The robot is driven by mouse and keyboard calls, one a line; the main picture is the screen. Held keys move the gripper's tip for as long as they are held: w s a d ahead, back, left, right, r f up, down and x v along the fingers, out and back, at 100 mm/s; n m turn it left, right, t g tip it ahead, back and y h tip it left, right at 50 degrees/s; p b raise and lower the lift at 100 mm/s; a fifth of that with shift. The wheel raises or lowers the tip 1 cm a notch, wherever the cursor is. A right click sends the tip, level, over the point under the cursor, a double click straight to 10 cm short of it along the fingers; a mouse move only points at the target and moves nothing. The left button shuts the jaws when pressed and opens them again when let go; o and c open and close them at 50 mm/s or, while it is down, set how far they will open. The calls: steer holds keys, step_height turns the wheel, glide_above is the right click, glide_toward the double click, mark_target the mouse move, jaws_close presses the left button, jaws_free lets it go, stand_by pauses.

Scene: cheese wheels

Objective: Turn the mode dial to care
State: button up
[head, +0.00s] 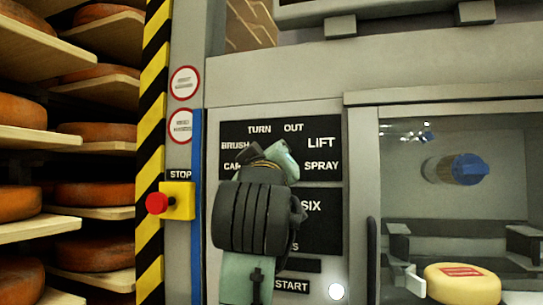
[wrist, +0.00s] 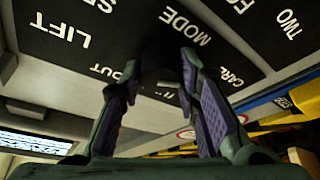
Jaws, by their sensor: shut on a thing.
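The mode dial (wrist: 157,77) is a dark knob between my fingertips in the wrist view; its pointer cannot be made out. Around it on the black label plate (head: 238,131) are the words TURN, OUT, LIFT, SPRAY, BRUSH and a partly covered CARE at the lower left. In the wrist view the CARE label (wrist: 230,77) is right of my fingers and MODE (wrist: 186,27) is above them. My gripper (head: 268,158) is at the plate, shut on the dial, and hides it in the head view. It also shows in the wrist view (wrist: 152,73).
A second label plate (head: 325,225) with SIX is below, partly behind my gripper. A lit white button (head: 336,291) is by START. A red stop button (head: 157,203) is at left. A glazed chamber (head: 400,170) with a cheese wheel (head: 462,287) is at right; cheese shelves (head: 95,211) are far left.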

steer(key=o, duration=1.1)
steer(key=shift+o, duration=0.2)
steer(key=d+v, duration=0.1)
steer(key=v, duration=1.1)
steer(key=shift+a, duration=0.5)
steer(key=shift+a, duration=0.1)
